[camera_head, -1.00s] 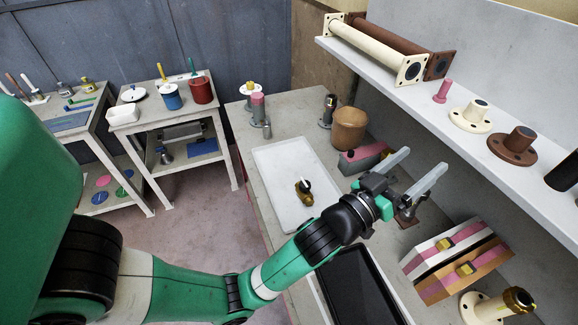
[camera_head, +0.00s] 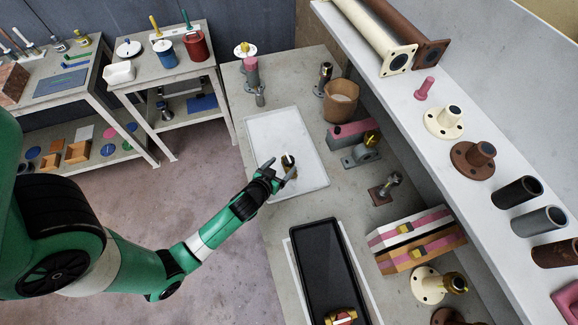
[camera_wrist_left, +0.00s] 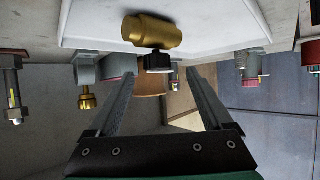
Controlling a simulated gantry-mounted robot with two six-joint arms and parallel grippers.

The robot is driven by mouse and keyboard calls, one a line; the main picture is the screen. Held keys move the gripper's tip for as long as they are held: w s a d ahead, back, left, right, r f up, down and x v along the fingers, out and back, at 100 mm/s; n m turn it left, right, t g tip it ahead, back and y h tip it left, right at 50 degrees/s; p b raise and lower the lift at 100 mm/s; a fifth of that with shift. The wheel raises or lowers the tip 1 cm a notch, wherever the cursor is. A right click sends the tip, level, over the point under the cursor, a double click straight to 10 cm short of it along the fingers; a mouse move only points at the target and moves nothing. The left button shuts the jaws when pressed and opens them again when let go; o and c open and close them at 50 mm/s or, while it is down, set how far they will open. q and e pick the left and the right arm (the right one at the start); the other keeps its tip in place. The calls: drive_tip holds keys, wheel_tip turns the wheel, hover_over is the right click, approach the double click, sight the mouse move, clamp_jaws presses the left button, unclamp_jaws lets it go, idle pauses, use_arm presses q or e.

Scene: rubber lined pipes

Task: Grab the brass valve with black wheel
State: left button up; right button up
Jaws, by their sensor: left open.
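The brass valve with black wheel (camera_head: 288,159) lies on the white tray (camera_head: 262,124), partly hidden by my left gripper. In the left wrist view its brass body (camera_wrist_left: 152,32) lies across the top middle, with the black wheel (camera_wrist_left: 158,62) toward my fingers. My left gripper (camera_head: 280,170) is open and empty at the valve. In the wrist view its fingers (camera_wrist_left: 161,74) are spread, and the wheel shows between and just beyond the tips. Contact cannot be told. My right gripper is not in view.
A black tray (camera_head: 318,262) with a red-handled brass part (camera_head: 342,317) lies nearer the front. Right of the white tray stand a brown pot (camera_head: 340,102), a pink block (camera_head: 350,131) and pipe fittings. A shelf (camera_head: 400,95) overhangs the right. Most of the white tray is clear.

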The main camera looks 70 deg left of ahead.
sight(287, 162)
use_arm(q)
drive_tip(key=b+x, duration=0.1)
drive_tip(key=x, duration=0.4)
drive_tip(key=shift+w+f, duration=0.2)
drive_tip(key=shift+w, duration=0.15)
clamp_jaws()
drive_tip(key=shift+r, duration=0.1)
